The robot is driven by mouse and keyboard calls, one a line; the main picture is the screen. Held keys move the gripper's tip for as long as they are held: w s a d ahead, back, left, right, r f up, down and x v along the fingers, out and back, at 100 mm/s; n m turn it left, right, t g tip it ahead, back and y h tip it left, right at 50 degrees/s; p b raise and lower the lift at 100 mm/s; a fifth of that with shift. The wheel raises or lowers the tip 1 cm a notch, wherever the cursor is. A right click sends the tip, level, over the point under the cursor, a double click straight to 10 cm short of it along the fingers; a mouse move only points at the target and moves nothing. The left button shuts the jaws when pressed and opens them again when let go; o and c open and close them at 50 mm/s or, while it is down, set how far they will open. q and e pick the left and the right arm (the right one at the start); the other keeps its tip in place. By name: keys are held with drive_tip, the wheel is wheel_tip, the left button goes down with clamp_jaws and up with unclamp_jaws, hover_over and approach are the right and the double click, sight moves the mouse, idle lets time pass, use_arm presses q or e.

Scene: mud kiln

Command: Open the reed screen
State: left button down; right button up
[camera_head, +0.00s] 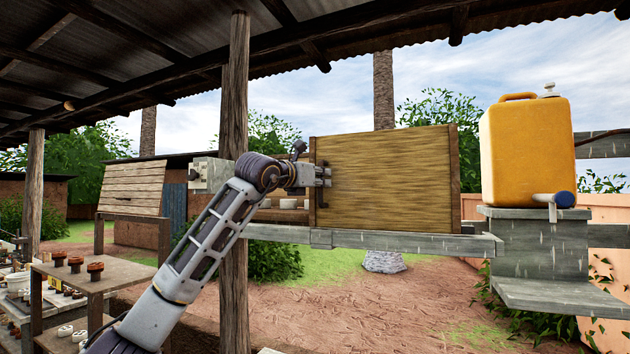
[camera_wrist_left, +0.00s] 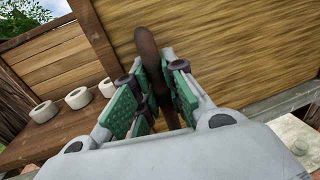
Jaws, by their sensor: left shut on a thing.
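The reed screen (camera_head: 390,180) is a straw-coloured panel in a brown wooden frame, standing upright on a grey shelf beam. It fills much of the left wrist view (camera_wrist_left: 240,50). My left gripper (camera_head: 324,175) is at the left edge of the screen. In the left wrist view its green-padded fingers (camera_wrist_left: 158,95) are shut around a dark upright handle (camera_wrist_left: 147,50) on the screen. The lower part of the handle is hidden between the fingers. To the left of the screen an opening with a wooden back wall shows. My right gripper is not in view.
Pale rings (camera_wrist_left: 77,98) stand on a wooden shelf (camera_wrist_left: 50,140) left of the screen. A yellow jerrycan (camera_head: 527,150) stands on a grey stand at the right. A wooden post (camera_head: 234,100) rises behind my left arm. Open dirt ground lies below the screen.

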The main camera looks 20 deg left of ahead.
use_arm(q)
drive_tip(key=shift+r, duration=0.15)
drive_tip(key=c, duration=1.5)
unclamp_jaws()
drive_tip(key=shift+o, duration=0.2)
drive_tip(key=shift+s, duration=0.15)
drive_tip(key=v, duration=1.1)
drive_tip(key=shift+s, duration=0.35)
